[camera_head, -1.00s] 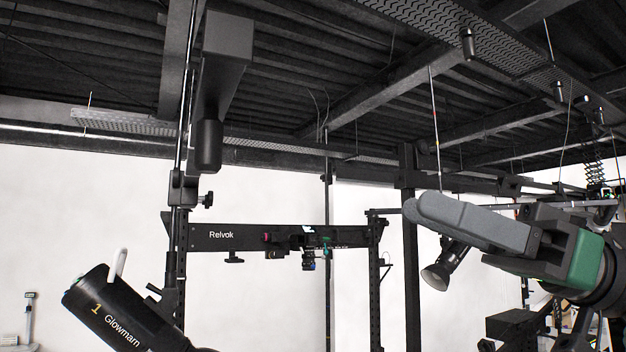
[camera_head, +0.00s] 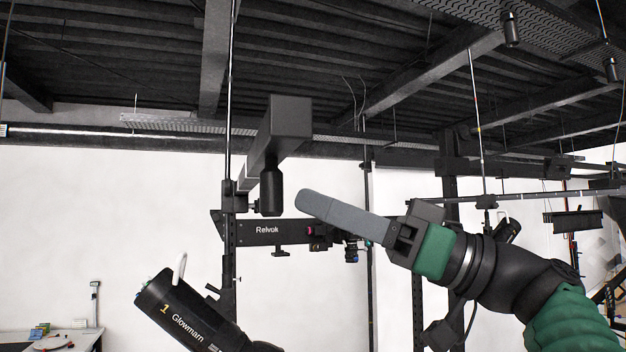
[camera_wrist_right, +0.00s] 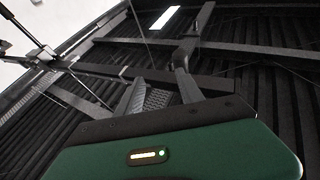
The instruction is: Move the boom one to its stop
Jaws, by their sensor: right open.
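A black boom (camera_head: 288,122) shows its square end high in the middle of the head view. It joins a dark upright pole (camera_head: 230,150) behind it. A black handle (camera_head: 271,190) hangs under its end. My right gripper (camera_head: 306,202) comes in from the right with its grey fingers pointing left, just right of the handle in the picture. Contact with the handle does not show. The right wrist view shows its two fingers (camera_wrist_right: 158,85) apart, with nothing clearly between them. My left gripper is not in view.
A black lamp (camera_head: 190,312) marked "1 Glowmarn" stands low, left of centre. A black crossbar (camera_head: 266,230) marked "Relvok" is behind the gripper. A small table (camera_head: 60,340) is at lower left. Dark beams (camera_head: 425,80) cross the ceiling.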

